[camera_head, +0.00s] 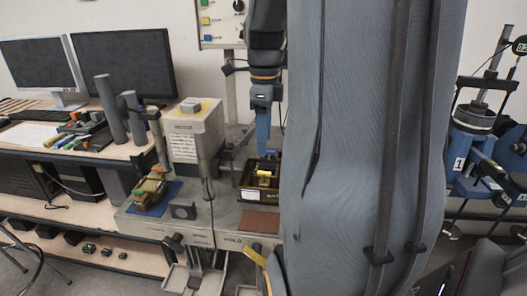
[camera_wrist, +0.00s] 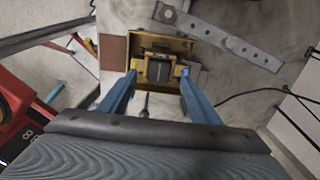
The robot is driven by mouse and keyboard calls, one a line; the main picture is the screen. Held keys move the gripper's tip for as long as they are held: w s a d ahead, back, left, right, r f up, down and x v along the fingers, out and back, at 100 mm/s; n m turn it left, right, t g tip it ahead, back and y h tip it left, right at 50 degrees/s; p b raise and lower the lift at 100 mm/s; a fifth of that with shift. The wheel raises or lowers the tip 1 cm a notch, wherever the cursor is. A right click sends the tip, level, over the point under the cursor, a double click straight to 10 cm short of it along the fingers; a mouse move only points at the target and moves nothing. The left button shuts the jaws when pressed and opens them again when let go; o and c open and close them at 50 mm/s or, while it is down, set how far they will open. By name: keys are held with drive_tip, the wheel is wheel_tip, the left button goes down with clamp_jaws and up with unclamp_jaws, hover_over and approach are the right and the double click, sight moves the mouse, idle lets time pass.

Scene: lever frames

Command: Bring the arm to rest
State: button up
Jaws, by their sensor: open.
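My gripper (camera_wrist: 153,88) is in the wrist view with its two blue fingers apart. I cannot tell from these views whether the fingertips touch the box.
The box stands on a grey bench (camera_head: 225,222) beside a brown plate (camera_head: 259,221). A blue mat with a green and orange device (camera_head: 150,188) lies to the left. Monitors (camera_head: 125,65) stand on the left desk. A perforated metal bar (camera_wrist: 235,42) lies by the box. A blue machine (camera_head: 470,150) stands right.

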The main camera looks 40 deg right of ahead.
drive_tip(key=shift+r, duration=0.45)
idle(0.4)
